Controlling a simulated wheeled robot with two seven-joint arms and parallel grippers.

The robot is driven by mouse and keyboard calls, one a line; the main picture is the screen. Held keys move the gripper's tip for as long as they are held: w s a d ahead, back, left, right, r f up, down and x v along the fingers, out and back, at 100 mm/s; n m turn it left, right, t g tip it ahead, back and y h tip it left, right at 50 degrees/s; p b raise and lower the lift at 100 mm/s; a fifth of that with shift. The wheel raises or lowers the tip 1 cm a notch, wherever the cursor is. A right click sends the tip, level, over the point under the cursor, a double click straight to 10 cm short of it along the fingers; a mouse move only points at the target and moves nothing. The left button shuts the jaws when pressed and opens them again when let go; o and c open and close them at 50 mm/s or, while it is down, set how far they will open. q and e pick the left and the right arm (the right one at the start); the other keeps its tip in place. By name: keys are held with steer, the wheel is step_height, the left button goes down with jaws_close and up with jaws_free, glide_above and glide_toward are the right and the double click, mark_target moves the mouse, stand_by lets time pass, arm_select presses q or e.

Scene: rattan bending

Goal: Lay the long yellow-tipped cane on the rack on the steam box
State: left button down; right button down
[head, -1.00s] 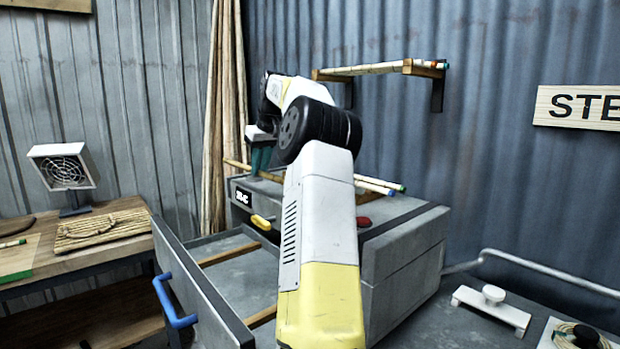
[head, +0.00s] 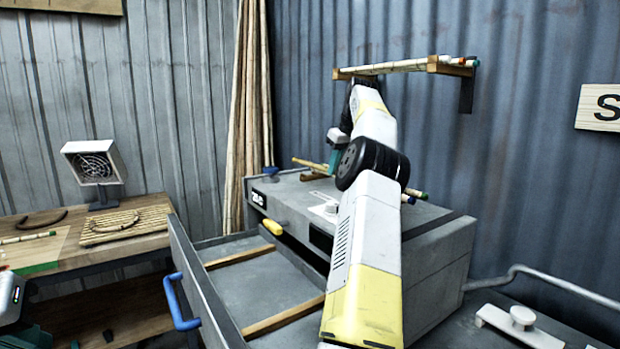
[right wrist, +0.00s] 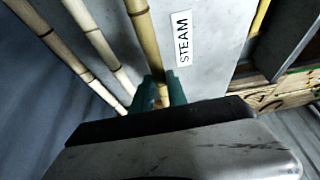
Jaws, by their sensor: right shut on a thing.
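My right gripper (head: 335,150) is over the steam box (head: 440,250), near the back of its top. In the right wrist view its teal fingers (right wrist: 160,92) are shut on a tan cane (right wrist: 146,38). In the head view the cane's left end (head: 308,163) shows left of the fingers.
A wall shelf (head: 440,67) holds more canes. An open drawer (head: 225,285) juts out in front. A workbench (head: 120,245) stands left.

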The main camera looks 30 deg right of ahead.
steer(key=shift+s+d+f, duration=0.1)
steer(key=shift+s+d, duration=0.1)
steer(key=shift+d, duration=0.6)
steer(key=shift+f, duration=1.75)
steer(key=c, duration=1.3)
jaws_free()
steer(key=shift+f, duration=0.1)
